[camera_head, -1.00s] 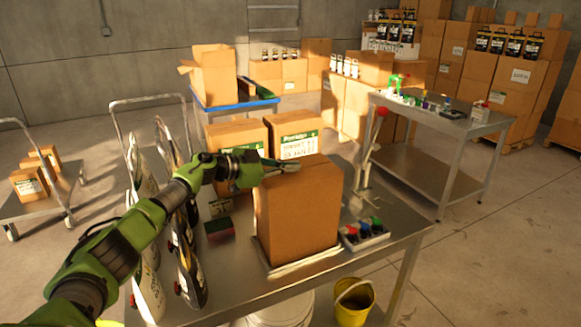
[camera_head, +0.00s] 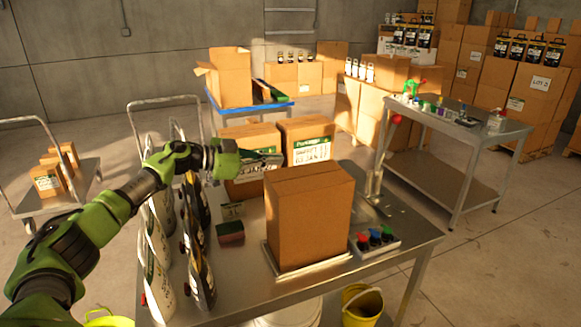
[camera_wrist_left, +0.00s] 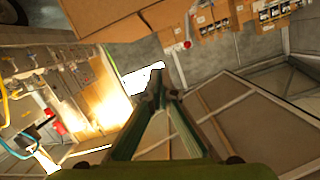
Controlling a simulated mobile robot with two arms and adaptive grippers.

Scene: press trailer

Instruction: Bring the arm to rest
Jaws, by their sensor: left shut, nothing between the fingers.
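My left arm, green and black, reaches in from the left in the head view. Its left gripper (camera_head: 268,160) is shut and empty, held in the air near the back left top edge of a closed cardboard box (camera_head: 308,220). The box stands on a pale tray on a metal table (camera_head: 235,275). In the left wrist view, the fingers (camera_wrist_left: 160,88) of this gripper meet at their tips with nothing between them. My right gripper is not in view.
Black-and-white bags (camera_head: 197,245) stand at the table's left side, below my arm. Two labelled boxes (camera_head: 307,140) stand behind. A small rack with coloured tops (camera_head: 374,240) sits right of the box. A yellow bucket (camera_head: 362,305) is below the table's front right.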

